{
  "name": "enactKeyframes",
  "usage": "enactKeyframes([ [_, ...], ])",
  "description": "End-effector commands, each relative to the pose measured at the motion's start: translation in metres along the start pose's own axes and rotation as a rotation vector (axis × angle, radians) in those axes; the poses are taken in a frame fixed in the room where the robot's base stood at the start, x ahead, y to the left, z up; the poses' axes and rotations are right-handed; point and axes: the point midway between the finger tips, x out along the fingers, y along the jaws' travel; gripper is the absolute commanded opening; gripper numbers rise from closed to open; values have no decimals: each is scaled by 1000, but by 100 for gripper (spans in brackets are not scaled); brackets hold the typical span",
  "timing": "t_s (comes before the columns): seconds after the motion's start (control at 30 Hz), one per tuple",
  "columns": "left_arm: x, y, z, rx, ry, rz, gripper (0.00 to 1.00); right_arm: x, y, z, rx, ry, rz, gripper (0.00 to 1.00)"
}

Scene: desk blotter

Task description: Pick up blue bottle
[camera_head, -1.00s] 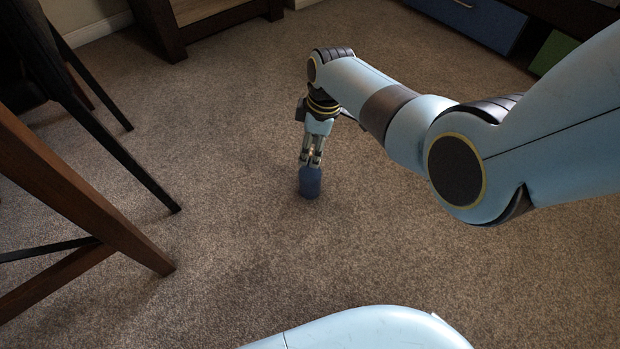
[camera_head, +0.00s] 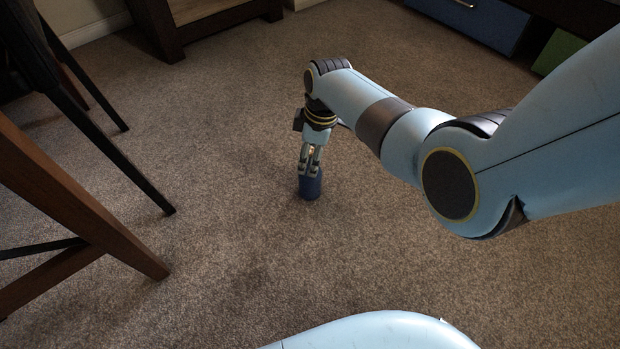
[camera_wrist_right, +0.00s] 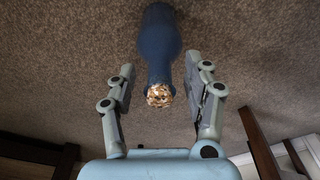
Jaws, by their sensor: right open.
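The blue bottle (camera_head: 309,188) stands upright on the carpet near the middle of the head view. In the right wrist view the bottle (camera_wrist_right: 158,40) shows its blue body, its narrower neck and a speckled tan top. My right gripper (camera_head: 311,171) points down over the bottle, and its fingers hide the upper part there. In the right wrist view my right gripper (camera_wrist_right: 163,78) is open, with one finger on each side of the neck and a gap on both sides. My left gripper is not in view.
Brown wooden legs (camera_head: 75,200) and a thin black leg (camera_head: 110,150) stand at the left. A dark wooden cabinet (camera_head: 200,22) is at the back, and a blue drawer front (camera_head: 475,20) is at the back right. The carpet (camera_head: 240,230) around the bottle is clear.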

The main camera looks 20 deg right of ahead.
Motion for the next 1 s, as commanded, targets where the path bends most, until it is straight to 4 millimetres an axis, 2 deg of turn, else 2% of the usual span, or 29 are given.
enactKeyframes([
  [0.2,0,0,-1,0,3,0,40,-1,0,0,0,1,1,50],
  [0.5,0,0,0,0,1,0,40,0,0,0,0,1,0,10],
  [0.6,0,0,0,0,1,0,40,0,0,0,0,0,0,0],
  [1.0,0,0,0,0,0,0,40,0,0,0,0,1,1,0],
])
